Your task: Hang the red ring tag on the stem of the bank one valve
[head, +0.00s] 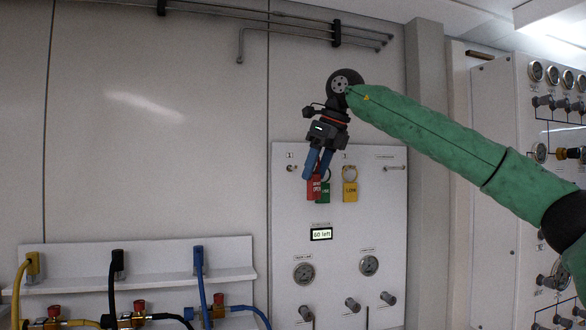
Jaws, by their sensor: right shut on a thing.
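My right gripper (316,174) reaches in from the right and points down in front of the white panel. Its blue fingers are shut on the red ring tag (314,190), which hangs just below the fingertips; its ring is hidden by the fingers. A green tag (325,195) shows partly behind the red one. A yellow tag (350,192) hangs by its ring to the right. Dark valve knobs (352,305) stand along the bottom of the panel; their labels are too small to read, so I cannot tell which is the bank one valve. My left gripper is not in view.
The panel (385,225) carries a small display (321,234) reading "60 left" and two gauges, left (304,273) and right (369,265). A shelf (150,277) with hoses and red-knobbed valves is at lower left. A gauge cabinet (495,110) stands at right.

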